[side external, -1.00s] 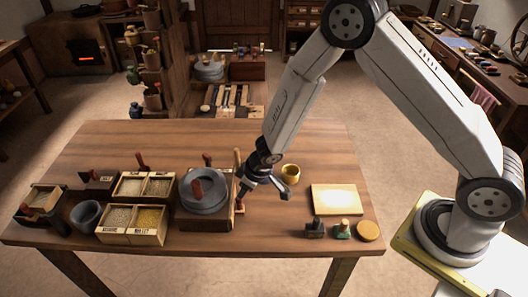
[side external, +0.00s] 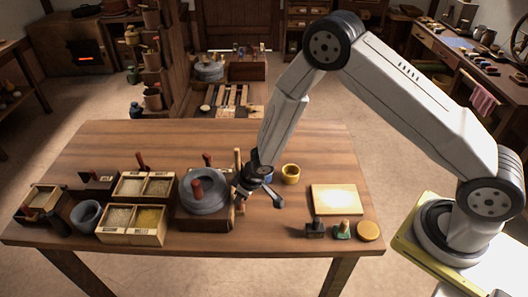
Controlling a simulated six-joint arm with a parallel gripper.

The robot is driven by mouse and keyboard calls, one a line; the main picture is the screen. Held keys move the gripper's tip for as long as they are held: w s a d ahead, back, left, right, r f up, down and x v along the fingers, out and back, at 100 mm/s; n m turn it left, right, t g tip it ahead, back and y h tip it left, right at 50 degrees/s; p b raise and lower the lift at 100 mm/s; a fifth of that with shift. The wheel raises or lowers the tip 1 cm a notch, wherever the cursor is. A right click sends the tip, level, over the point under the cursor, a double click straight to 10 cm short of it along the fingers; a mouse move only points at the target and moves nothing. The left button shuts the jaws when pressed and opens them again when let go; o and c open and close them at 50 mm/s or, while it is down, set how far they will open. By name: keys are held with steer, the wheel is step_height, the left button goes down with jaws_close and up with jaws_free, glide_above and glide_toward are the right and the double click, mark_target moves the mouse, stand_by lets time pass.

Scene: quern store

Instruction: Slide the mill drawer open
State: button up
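The mill is a round grey stone (side external: 204,190) with a red-brown handle, set on a dark wooden box (side external: 203,224) near the front of the table. A small light-coloured part (side external: 240,209) shows low at the box's right side; I cannot tell whether it belongs to the drawer. No drawer stands clearly out. My gripper (side external: 259,197) is just right of the mill, fingers spread apart, with nothing seen between them. Its left finger is close to the box's right side and partly hides it. I cannot tell whether it touches.
Grain boxes (side external: 132,223) lie left of the mill. A pale board (side external: 336,199), small stamps and a round disc (side external: 368,231) are at right. The table's back is clear.

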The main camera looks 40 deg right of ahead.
jaws_close()
stand_by(1.2)
